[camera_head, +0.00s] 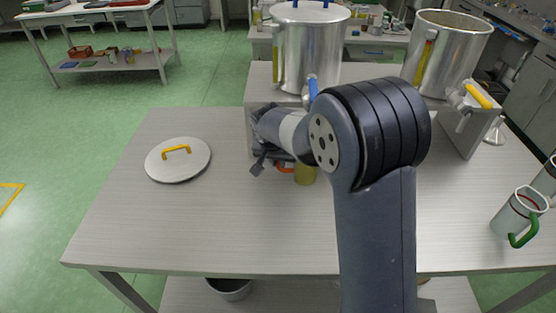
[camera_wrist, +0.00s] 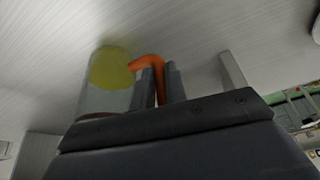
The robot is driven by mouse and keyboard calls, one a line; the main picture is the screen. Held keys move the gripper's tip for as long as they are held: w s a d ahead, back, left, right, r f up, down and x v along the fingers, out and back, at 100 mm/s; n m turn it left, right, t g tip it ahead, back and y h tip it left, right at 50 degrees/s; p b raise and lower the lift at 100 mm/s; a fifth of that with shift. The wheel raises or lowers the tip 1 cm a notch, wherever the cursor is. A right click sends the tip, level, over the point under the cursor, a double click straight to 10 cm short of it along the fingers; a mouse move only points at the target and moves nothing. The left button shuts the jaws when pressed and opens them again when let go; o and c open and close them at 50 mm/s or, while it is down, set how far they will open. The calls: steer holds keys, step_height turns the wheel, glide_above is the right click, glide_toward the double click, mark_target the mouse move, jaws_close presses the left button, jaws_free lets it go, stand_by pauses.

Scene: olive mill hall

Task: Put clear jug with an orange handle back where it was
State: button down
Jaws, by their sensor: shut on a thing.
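The clear jug with an orange handle (camera_wrist: 95,98) holds yellow liquid and fills the left of the wrist view. My gripper (camera_wrist: 159,84) is shut on its orange handle (camera_wrist: 146,62), with a finger on each side. In the head view the jug (camera_head: 306,174) shows only partly, low in front of the raised stand and below the steel tank with the blue tap. My arm hides much of the jug and gripper there. I cannot tell whether the jug's base touches the table.
Two steel tanks, one with a blue tap (camera_head: 305,50) and one with a yellow tap (camera_head: 445,50), stand on a raised stand. A lid with a yellow handle (camera_head: 178,165) lies at left. A green-handled jug (camera_head: 515,213) stands at right. The table's (camera_head: 230,235) front left is clear.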

steer(key=c, duration=1.9)
jaws_free()
steer(key=shift+f, duration=0.15)
steer(key=o, duration=0.5)
steer(key=shift+c, duration=0.2)
steer(key=shift+r, duration=0.3)
steer(key=v, duration=1.1)
steer(key=shift+s+r, duration=0.15)
steer(key=shift+r, duration=0.25)
steer(key=shift+a, duration=0.1)
